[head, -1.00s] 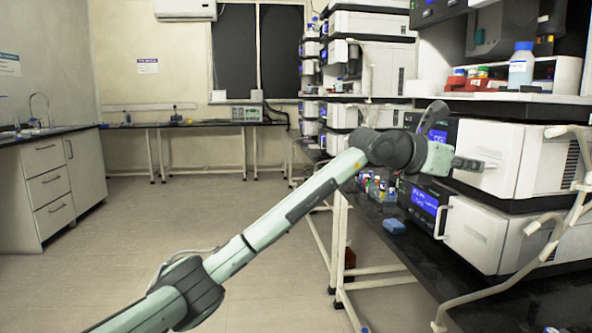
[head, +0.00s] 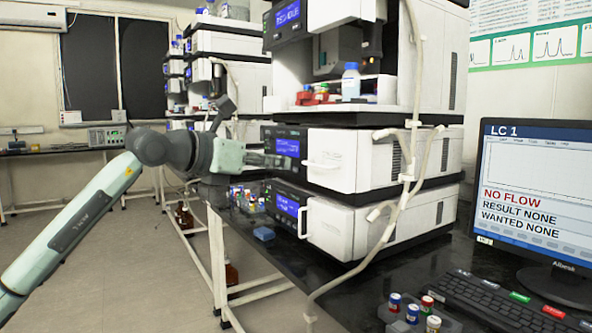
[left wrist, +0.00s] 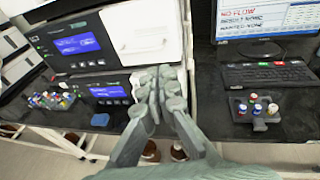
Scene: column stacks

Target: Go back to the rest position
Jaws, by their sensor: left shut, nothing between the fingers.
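My left gripper (head: 280,161) shows in the head view in front of the left part of the LC stack, with its arm coming in from the left. Its fingers are closed together with nothing between them. In the left wrist view the gripper (left wrist: 162,78) points toward the stack's lower modules, and its fingers lie together. I cannot tell how much space separates the fingertips from the stack's front. My right gripper is in neither view.
The LC stack's white modules (head: 345,160) stand on a black bench (head: 290,270). A vial rack (head: 248,200) and a blue block (head: 264,234) lie left of them. A monitor (head: 535,190) reading NO FLOW, a keyboard (head: 495,300) and another vial rack (head: 405,322) are at right. Floor (head: 110,270) is open at left.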

